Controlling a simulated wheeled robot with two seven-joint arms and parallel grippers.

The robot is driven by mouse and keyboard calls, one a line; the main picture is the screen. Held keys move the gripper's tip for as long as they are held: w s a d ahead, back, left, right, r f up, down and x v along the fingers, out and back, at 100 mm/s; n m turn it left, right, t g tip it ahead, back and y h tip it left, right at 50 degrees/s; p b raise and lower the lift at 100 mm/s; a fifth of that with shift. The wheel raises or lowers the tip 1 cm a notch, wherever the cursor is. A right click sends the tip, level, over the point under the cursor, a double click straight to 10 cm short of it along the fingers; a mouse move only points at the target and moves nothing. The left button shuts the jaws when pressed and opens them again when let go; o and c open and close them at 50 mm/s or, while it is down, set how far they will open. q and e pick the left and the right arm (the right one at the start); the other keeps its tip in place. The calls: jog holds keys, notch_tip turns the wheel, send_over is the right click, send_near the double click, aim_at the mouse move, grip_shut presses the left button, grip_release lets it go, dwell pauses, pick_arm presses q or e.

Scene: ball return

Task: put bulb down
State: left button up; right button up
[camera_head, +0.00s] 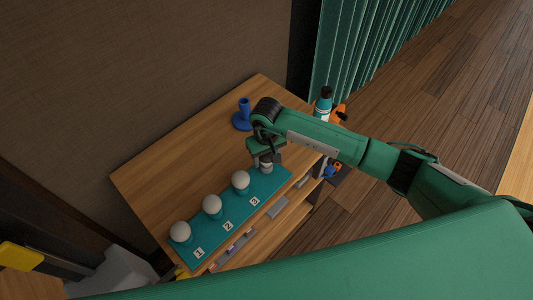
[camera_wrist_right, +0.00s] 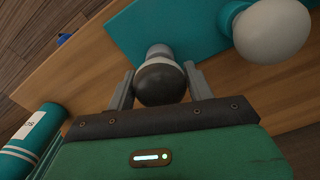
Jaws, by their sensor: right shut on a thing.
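My right gripper (camera_head: 266,163) is shut on a bulb with a dark, greyed globe and a pale neck. In the right wrist view the dark bulb (camera_wrist_right: 160,84) sits between the two fingers (camera_wrist_right: 159,70), its base pointing at the teal board (camera_wrist_right: 180,28). The gripper is over the right end of the teal board (camera_head: 232,208), past number 3. Whether the bulb's base touches the board cannot be told. Three white bulbs stand in a row at labels 1 (camera_head: 180,232), 2 (camera_head: 212,205) and 3 (camera_head: 240,180).
The board lies on a wooden shelf top (camera_head: 165,175). A blue stand (camera_head: 242,120) is behind the gripper. A teal and white bottle (camera_head: 323,103) and an orange item (camera_head: 341,112) are to the right. Bare wood lies left of the board.

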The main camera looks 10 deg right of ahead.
jog(key=o, duration=0.6)
jog(key=shift+f+b, duration=0.15)
jog(key=shift+b, duration=0.15)
jog(key=o, duration=0.5)
jog(key=shift+c, duration=0.2)
jog(key=shift+r, duration=0.25)
notch_tip(320, 180, up, 11)
jog(key=b, duration=0.4)
jog(key=shift+w+f, duration=0.1)
jog(key=shift+f, duration=0.05)
jog(key=shift+r+b, duration=0.35)
jog(key=shift+r, duration=0.25)
